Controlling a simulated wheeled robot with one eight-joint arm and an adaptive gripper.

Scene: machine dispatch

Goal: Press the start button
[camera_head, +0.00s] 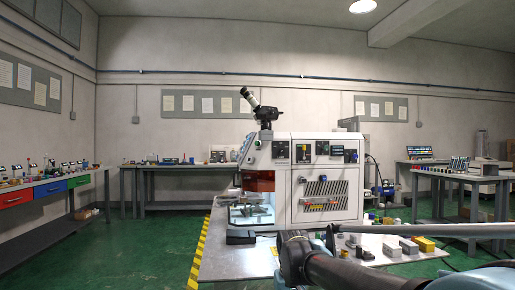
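A white machine (283,182) stands on the light table straight ahead. Its upper front carries several small dark control panels, among them a panel (303,153) near the middle and a panel (351,156) at the right. Tiny buttons or lights show there, too small to tell which is the start button. An orange-red guard (259,182) covers the upper part of the lit work opening at the machine's left. Dark and light-blue links of my arm cross the lower right foreground. I cannot make out my gripper's fingers.
The machine's table (228,263) has a yellow-black striped left edge. A black box (240,237) lies at its front left. Grey and yellow blocks (425,244) lie at the right, beyond my arm. Workbenches line the walls. Green floor (135,255) is clear at the left.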

